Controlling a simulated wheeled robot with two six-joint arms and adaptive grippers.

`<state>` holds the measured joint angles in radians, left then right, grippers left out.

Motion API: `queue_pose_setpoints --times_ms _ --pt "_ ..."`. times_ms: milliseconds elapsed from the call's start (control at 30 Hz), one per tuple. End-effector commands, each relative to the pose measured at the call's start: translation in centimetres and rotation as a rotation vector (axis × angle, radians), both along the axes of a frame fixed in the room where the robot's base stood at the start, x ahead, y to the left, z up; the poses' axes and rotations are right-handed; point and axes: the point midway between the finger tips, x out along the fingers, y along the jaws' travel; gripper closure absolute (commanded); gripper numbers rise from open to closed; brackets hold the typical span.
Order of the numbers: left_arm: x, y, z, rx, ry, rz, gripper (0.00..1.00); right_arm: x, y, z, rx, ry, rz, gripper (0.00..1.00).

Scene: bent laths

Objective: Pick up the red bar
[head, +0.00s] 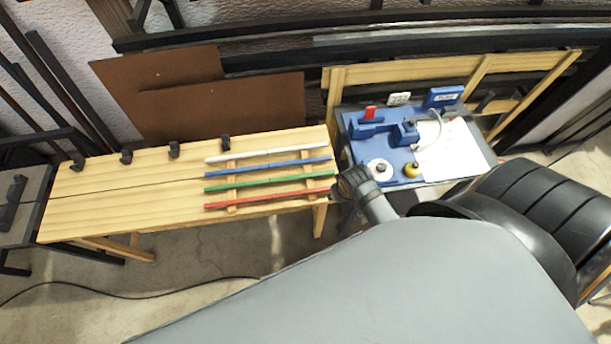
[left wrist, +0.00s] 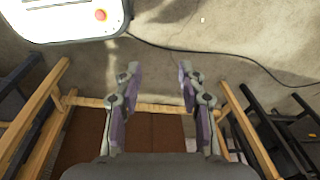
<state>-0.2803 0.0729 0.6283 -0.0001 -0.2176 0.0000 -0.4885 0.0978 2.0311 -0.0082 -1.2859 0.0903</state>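The red bar (head: 268,199) is the nearest of several thin bars. It lies across two small wooden rests on a wooden bench. A green bar (head: 268,181), a blue bar (head: 268,167) and a white bar (head: 270,153) lie behind it, roughly parallel.
The bench top (head: 120,195) is mostly clear left of the bars, with several black clamps along its back edge. A blue tray (head: 370,150) with tools, tape and paper stands to the right. Brown boards (head: 235,105) lean behind. A black cable (head: 130,293) crosses the floor.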

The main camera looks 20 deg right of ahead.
Motion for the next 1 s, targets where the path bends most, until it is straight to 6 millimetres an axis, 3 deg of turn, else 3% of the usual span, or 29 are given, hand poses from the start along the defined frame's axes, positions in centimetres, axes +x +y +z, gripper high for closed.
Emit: queue_pose_setpoints --times_ms 33,100,267,567,800,1000 --pt "-1.1 0.1 2.0 0.0 0.016 0.0 0.6 0.5 0.3 3.8 0.012 -0.012 -0.04 0.58" --pt "-2.4 0.2 3.1 0.002 0.035 0.001 0.6 1.1 0.6 6.8 0.039 -0.016 -0.143 0.58" --pt "-3.6 0.4 3.9 0.005 0.053 0.0 0.6 2.5 1.1 8.0 0.105 -0.006 -0.409 0.58" --pt "-1.7 0.5 4.8 0.007 0.025 -0.001 0.6 6.4 3.5 4.6 0.225 0.04 -0.982 0.58" --pt "-1.5 0.6 4.8 0.007 0.02 -0.002 0.6 10.6 8.7 -0.1 0.294 0.096 -1.572 0.58" --pt "-1.8 0.6 4.8 0.007 0.026 -0.001 0.6 11.6 11.1 -1.4 0.297 0.108 -1.796 0.58"
